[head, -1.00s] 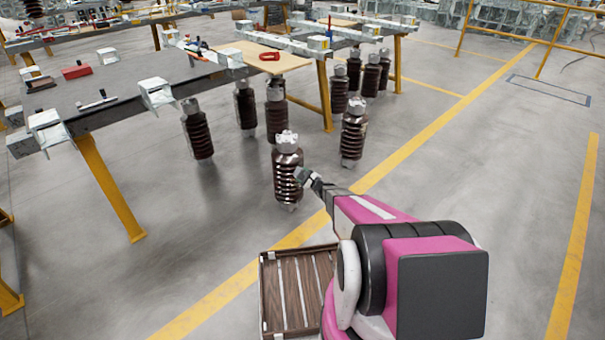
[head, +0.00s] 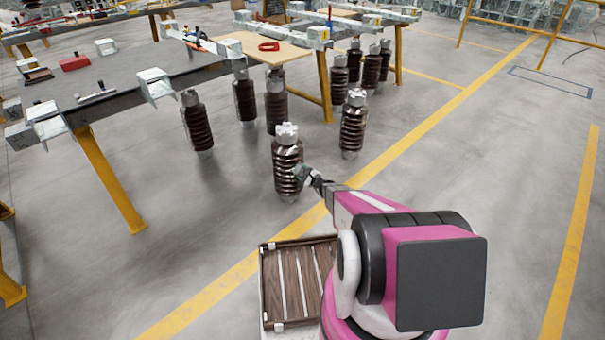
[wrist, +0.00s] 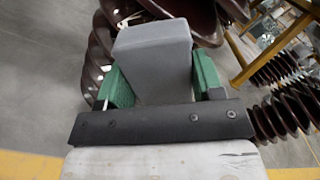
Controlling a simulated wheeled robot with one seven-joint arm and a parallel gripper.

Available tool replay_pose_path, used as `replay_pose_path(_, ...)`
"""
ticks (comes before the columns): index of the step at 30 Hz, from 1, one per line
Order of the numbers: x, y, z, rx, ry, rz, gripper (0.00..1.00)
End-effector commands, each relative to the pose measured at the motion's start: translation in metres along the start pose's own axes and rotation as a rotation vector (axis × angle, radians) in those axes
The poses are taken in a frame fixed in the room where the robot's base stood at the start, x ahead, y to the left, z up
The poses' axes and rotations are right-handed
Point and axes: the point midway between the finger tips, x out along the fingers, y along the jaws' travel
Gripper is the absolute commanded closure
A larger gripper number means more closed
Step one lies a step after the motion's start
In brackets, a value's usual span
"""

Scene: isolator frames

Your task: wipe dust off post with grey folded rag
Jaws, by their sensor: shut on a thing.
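The post is a dark brown ribbed insulator (head: 287,158) with a pale metal cap, upright on the floor in front of my arm. Its ribs also show in the wrist view (wrist: 102,52), just beyond the rag. My gripper (wrist: 155,85) has green fingers and is shut on the grey folded rag (wrist: 153,48), a block-like pad. In the head view my gripper (head: 305,175) is at the right side of the post's middle ribs. The rag appears to be at or against the ribs; contact is partly hidden. Dust cannot be made out.
Several similar insulators (head: 352,125) stand behind and beside the post. A workbench (head: 130,90) with yellow legs is at the left. Open floor is at the right.

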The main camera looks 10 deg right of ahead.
Motion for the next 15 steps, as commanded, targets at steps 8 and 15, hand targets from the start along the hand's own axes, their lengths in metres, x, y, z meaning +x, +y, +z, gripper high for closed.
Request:
replay_pose_path(8,0.001,-0.015,0.017,0.0,-0.001,-0.001,0.58)
replay_pose_path(15,0.003,-0.021,0.024,0.001,-0.001,-0.001,0.58)
